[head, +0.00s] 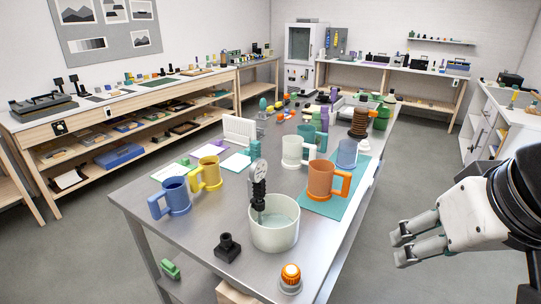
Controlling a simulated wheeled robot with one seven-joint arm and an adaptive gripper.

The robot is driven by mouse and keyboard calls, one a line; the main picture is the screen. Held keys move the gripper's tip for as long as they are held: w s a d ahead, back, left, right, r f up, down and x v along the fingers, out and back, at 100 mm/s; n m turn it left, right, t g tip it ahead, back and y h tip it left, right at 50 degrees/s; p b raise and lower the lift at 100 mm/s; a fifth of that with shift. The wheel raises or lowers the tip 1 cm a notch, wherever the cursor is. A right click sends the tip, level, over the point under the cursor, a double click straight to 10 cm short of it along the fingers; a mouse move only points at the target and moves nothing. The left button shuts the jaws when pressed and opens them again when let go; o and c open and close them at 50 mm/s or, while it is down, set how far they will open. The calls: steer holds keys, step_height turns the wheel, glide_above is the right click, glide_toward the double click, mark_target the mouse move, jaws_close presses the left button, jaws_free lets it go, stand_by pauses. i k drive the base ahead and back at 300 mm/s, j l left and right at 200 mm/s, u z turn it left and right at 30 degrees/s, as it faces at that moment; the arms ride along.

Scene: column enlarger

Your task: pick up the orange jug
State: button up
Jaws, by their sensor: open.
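The orange jug (321,180) stands upright on a teal mat (337,205) near the right edge of the metal table, with its handle pointing right. My gripper (398,249) is open and empty, beyond the table's right edge and over the floor. It is apart from the jug, to its right and nearer the camera, with its fingers pointing left.
A white pot (275,235) with a gauge in it stands in front of the jug. A clear blue cup (347,153) and a white mug (297,150) stand close behind it. Blue (173,195) and yellow (206,174) mugs stand left. Floor between table and gripper is clear.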

mark_target(321, 172)
steer(key=i+l+z, duration=0.2)
steer(key=z, duration=0.2)
steer(key=i+l+z, duration=0.25)
steer(key=z, duration=0.2)
steer(key=i, duration=0.2)
